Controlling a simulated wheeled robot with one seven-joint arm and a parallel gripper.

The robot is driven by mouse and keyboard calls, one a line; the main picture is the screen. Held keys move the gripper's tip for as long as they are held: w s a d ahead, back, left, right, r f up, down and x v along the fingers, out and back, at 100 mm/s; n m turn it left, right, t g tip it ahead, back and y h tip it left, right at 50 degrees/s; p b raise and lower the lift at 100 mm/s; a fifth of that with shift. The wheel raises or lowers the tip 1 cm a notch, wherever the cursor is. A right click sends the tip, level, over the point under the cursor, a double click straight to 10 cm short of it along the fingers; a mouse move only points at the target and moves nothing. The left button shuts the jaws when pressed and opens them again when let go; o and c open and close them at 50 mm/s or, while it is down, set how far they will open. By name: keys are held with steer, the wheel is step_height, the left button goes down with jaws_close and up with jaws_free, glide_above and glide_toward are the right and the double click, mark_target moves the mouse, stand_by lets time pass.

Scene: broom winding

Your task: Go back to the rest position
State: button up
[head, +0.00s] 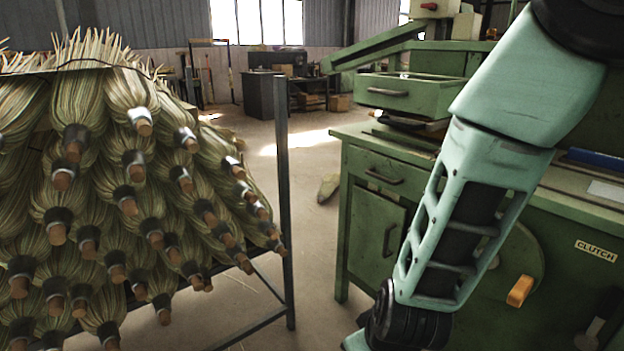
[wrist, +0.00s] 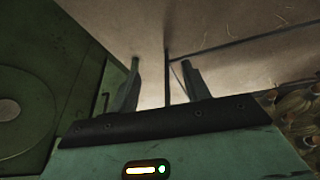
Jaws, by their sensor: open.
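My gripper (wrist: 164,85) shows in the wrist view with its two fingers apart and nothing between them. Beyond the fingers is the bare floor, with a dark thin post or bar behind the gap. In the head view my arm comes down from the top right and bends at the bottom middle. The gripper itself is below that picture's edge.
A rack (head: 283,200) stacked with broom heads (head: 130,100) stands at left. A green machine (head: 375,210) with drawers, an orange lever (head: 520,291) and a "CLUTCH" label stands at right, behind my arm. Open floor (head: 300,150) lies between them. A dark desk (head: 285,95) is far back.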

steer(key=s+a+r+g+y, duration=0.2)
steer(key=s+a+r, duration=0.1)
steer(key=s+r, duration=0.3)
steer(key=s+d+r+n+g+h, duration=0.2)
steer(key=s+d+r, duration=0.6)
steer(key=s+r, duration=0.1)
step_height(320, 180, up, 17)
steer(key=p, duration=1.6)
steer(key=shift+a+f+p, duration=0.15)
steer(key=shift+a+p, duration=0.1)
steer(key=shift+p, duration=0.15)
